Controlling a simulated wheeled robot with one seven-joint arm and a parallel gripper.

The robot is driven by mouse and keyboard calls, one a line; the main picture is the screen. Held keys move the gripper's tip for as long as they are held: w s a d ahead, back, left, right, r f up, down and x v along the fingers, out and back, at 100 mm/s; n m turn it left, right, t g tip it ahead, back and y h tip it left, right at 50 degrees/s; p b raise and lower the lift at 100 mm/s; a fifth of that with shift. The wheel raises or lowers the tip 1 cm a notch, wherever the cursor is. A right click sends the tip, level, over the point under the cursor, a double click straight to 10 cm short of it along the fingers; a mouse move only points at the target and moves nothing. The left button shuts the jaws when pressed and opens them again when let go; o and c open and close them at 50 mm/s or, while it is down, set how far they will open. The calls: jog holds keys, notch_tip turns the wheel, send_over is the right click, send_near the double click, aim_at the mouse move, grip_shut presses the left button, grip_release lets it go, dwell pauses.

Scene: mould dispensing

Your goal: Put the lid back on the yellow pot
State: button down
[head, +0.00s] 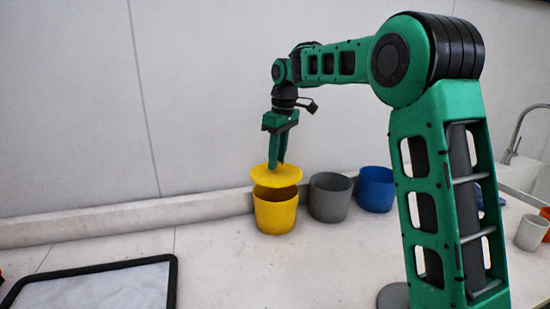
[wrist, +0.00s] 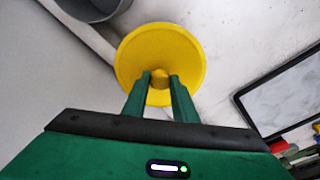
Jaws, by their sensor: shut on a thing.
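The yellow pot (head: 275,213) stands on the counter near the back wall, in the head view. The yellow lid (head: 276,175) is just above the pot's mouth and looks slightly tilted, with a narrow gap visible below it. My gripper (head: 277,164) points down from above and is shut on the lid's knob. In the wrist view the round lid (wrist: 160,58) fills the space beyond the fingers, and my gripper (wrist: 160,80) grips its central knob. The lid hides the yellow pot in the wrist view.
A grey pot (head: 330,198) stands close to the right of the yellow pot, with a blue pot (head: 376,190) further right. A black-rimmed tray (head: 172,285) lies at the front left. A light cup (head: 531,232) stands at the far right. The counter before the pots is clear.

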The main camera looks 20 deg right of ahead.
aim_at(277, 173)
jog(key=shift+f, duration=2.3)
jog(key=shift+s, duration=0.1)
jog(key=shift+f, duration=0.2)
dwell(0.6)
jog(key=c, duration=0.9)
grip_release()
jog(key=shift+r, duration=0.1)
jog(key=shift+r, duration=3.45)
